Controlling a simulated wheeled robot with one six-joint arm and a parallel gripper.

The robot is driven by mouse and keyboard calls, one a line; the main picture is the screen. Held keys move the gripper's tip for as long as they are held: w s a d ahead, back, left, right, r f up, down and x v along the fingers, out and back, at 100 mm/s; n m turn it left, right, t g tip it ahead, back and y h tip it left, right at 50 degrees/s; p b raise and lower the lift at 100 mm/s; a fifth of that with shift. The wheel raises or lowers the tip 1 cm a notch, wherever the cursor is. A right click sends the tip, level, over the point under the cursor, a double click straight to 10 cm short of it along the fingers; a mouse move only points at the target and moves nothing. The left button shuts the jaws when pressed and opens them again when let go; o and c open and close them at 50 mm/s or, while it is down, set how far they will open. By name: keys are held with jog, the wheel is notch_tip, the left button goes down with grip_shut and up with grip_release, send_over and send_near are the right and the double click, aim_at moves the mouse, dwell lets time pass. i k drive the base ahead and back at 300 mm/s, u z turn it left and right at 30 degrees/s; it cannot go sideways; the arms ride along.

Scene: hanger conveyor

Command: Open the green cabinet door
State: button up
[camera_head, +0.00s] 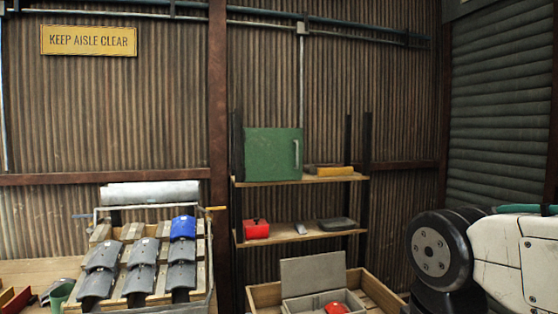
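The green cabinet (270,155) stands on the upper board of a shelf rack against the corrugated wall. Its flat green door faces me and looks shut. A pale vertical handle (295,154) is on the right side of the door. My gripper is not in view. Part of my white and black arm shows at the lower right, apart from the cabinet.
A yellow-topped item (333,170) sits right of the cabinet on the same board. The lower shelf (285,233) holds a red box (257,229) and a dark tray (337,224). Below stands a wooden crate (262,296). A rack of grey tiles (143,253) is at left.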

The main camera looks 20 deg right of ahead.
aim_at(271, 155)
jog(key=u, duration=0.55)
jog(key=i, duration=1.4)
jog(key=z, duration=0.6)
